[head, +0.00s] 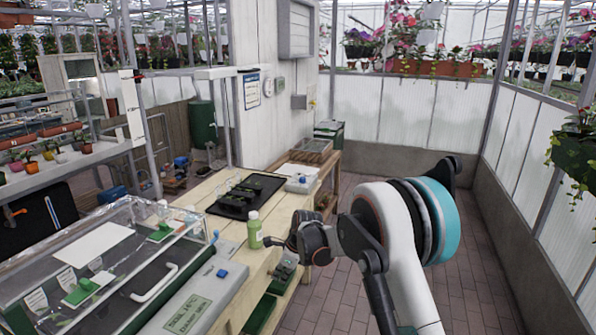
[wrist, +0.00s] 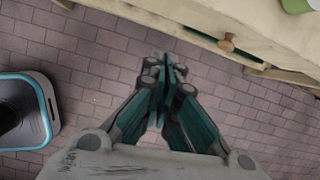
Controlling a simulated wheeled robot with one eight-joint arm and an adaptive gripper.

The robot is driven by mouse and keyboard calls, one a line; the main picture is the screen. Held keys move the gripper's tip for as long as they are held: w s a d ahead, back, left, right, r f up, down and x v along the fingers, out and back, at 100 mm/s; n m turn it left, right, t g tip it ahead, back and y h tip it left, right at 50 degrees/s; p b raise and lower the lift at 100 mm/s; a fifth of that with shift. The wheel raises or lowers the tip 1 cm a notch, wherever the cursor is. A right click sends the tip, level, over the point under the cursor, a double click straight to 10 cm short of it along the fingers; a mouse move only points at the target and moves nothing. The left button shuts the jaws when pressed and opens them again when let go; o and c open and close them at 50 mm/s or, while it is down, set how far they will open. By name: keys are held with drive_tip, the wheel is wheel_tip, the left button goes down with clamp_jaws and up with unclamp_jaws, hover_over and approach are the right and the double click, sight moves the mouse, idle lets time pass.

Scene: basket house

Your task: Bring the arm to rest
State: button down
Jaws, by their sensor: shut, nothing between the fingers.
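My gripper (wrist: 166,68) is shut and empty in the wrist view, its teal-lined fingers together above the brick floor (wrist: 60,50). In the head view my arm extends from the lower right, and its end is beside the right edge of the wooden workbench (head: 277,222). The fingertips are hard to make out there. A green bottle (head: 254,230) with a pale cap stands upright on the bench, just left of the arm's end. A small green part of something round shows in the wrist view's top right corner.
A glass-topped case (head: 100,265) fills the bench's near left. A black tray (head: 247,192) lies farther back, with a white device (head: 297,178) behind it. The floor right of the bench is clear up to the low wall.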

drive_tip(key=s+d+r+n+t+h, duration=0.1)
drive_tip(key=s+d+r+n, duration=0.2)
drive_tip(key=s+d+r, duration=0.35)
drive_tip(key=s+d+r+n+t, duration=0.1)
drive_tip(key=s+d+r+n, duration=0.25)
drive_tip(key=r, duration=0.55)
drive_tip(key=s+d+r+n+t+h, duration=0.1)
drive_tip(key=s+d+r+n, duration=0.2)
drive_tip(key=s+d+r, duration=0.4)
drive_tip(key=s+d+n+t+h, duration=0.1)
drive_tip(key=s+d+n, duration=0.4)
drive_tip(key=s, duration=0.6)
drive_tip(key=s+d+r+n+t+h, duration=0.1)
drive_tip(key=s+d+n, duration=0.3)
drive_tip(key=s, duration=0.8)
drive_tip(key=shift+s+d+r+n, duration=0.2)
drive_tip(key=shift+d+n, duration=0.15)
drive_tip(key=shift+n, duration=0.7)
